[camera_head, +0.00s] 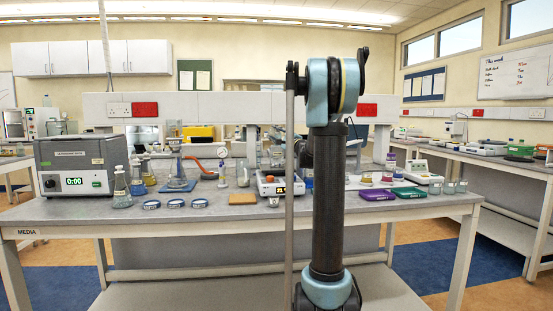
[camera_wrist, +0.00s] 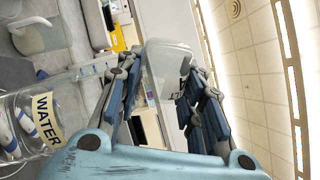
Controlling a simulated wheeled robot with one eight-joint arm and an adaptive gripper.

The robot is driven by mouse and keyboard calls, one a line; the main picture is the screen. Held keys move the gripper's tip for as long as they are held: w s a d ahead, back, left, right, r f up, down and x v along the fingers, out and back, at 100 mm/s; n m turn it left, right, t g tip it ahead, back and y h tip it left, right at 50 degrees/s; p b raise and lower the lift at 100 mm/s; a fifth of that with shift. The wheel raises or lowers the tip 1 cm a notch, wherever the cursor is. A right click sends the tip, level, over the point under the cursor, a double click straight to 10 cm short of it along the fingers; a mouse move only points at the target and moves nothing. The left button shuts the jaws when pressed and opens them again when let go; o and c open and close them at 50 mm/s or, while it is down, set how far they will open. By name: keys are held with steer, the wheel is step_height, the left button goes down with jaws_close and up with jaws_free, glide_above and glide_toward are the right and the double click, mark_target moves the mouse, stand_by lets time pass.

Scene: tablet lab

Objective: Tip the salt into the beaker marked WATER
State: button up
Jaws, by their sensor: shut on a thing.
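Part of a label with letters like "LT" shows by the right finger, so this looks like the salt vessel. I cannot make out the salt inside it. The glass beaker marked WATER (camera_wrist: 45,118) is at the left of the wrist view, beside my gripper and apart from the held vessel. The wrist picture is turned strongly on its side. In the head view my arm hides the gripper and the held vessel.
The bench (camera_head: 225,214) carries a balance (camera_head: 280,187), several blue-rimmed dishes, a brown board (camera_head: 242,198) and flasks at the left. Purple trays (camera_head: 378,195) and small beakers stand right of my arm. A grey instrument (camera_head: 75,165) fills the left end. The front edge is mostly clear.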

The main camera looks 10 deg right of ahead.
steer(key=n, duration=0.1)
steer(key=n+y, duration=0.1)
steer(key=n, duration=0.1)
steer(key=shift+s+a+n, duration=0.2)
steer(key=shift+a+n, duration=0.1)
steer(key=shift+g, duration=0.3)
steer(key=shift+n, duration=0.3)
